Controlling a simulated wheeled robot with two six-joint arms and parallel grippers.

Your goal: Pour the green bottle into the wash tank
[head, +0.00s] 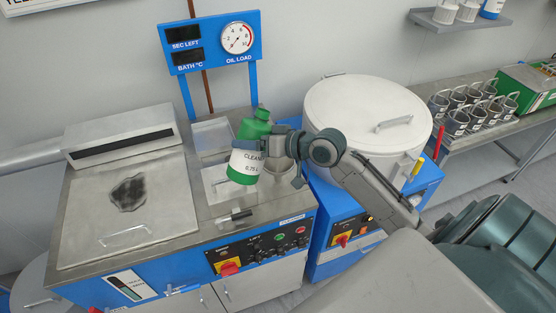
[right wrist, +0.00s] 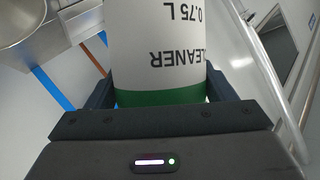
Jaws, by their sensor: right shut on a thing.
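The green bottle (head: 247,165), with a white label reading CLEANER 0.75 L, is held above the steel top of the blue machine (head: 190,215). It stands nearly upright, its green neck up and leaning slightly right. My right gripper (head: 268,147) is shut around its body from the right. In the right wrist view the bottle's white label and green band (right wrist: 160,60) fill the space between the fingers. The machine, apparently the wash tank, has a shut lid (head: 150,200) with a handle and a dark patch. My left gripper is out of view.
A gauge panel (head: 211,43) on blue posts stands behind the bottle. A large white round lid (head: 350,100) covers a drum to the right. Several cups (head: 455,122) stand on a bench at far right. A metal bowl-like rim (right wrist: 35,25) shows in the wrist view.

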